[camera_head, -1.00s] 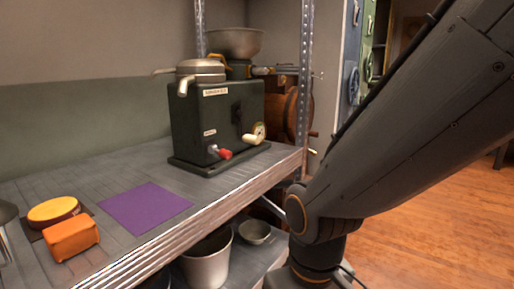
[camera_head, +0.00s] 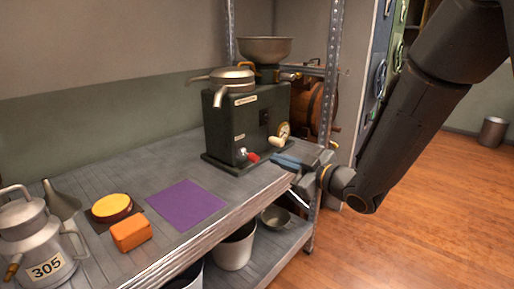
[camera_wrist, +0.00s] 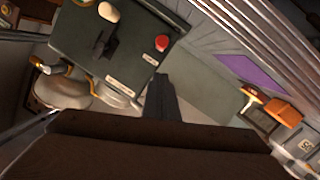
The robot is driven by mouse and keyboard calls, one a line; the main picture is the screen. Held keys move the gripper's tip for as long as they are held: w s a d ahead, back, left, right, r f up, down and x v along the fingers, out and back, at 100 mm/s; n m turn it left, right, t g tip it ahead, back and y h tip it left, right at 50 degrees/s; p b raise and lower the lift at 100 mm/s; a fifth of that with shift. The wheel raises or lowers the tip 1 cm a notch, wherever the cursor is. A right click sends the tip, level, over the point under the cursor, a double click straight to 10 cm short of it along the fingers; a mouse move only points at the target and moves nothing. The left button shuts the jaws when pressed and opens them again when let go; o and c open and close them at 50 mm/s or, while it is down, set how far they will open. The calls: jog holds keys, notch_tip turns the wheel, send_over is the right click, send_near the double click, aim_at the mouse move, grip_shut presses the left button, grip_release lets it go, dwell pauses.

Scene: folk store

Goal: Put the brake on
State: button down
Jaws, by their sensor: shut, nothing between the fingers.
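A dark green box-shaped machine (camera_head: 222,128) stands on the shelf, with a metal bowl on top. Low on its front is a red knob (camera_head: 252,157), which also shows in the wrist view (camera_wrist: 162,42). A cream crank handle (camera_head: 276,141) sits to the knob's right, and in the wrist view it (camera_wrist: 108,12) is at the top. A dark lever or slot plate (camera_wrist: 104,42) is on the same face. My gripper (camera_head: 277,160) is shut and empty, just right of the red knob in the picture, apparently apart from it. Its fingers (camera_wrist: 160,78) point toward the machine face in the wrist view.
A metal post (camera_head: 332,90) rises behind my gripper. Pails (camera_head: 234,250) stand below.

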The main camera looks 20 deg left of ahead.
jog(key=r, duration=0.1)
send_over(249, 155)
jog(key=s+d, duration=0.3)
jog(key=s, duration=0.1)
jog(key=shift+n+y, duration=0.3)
jog(key=shift+y, duration=0.1)
jog(key=shift+w+d+f, duration=0.15)
jog(key=shift+w+f, duration=0.15)
jog(key=shift+f, duration=0.35)
jog(key=shift+w+d+f, duration=0.1)
jog(key=shift+w+f, duration=0.15)
jog(key=shift+f, duration=0.45)
jog(key=shift+w+d+f, duration=0.15)
jog(key=shift+w+f, duration=0.15)
jog(key=shift+f, duration=0.35)
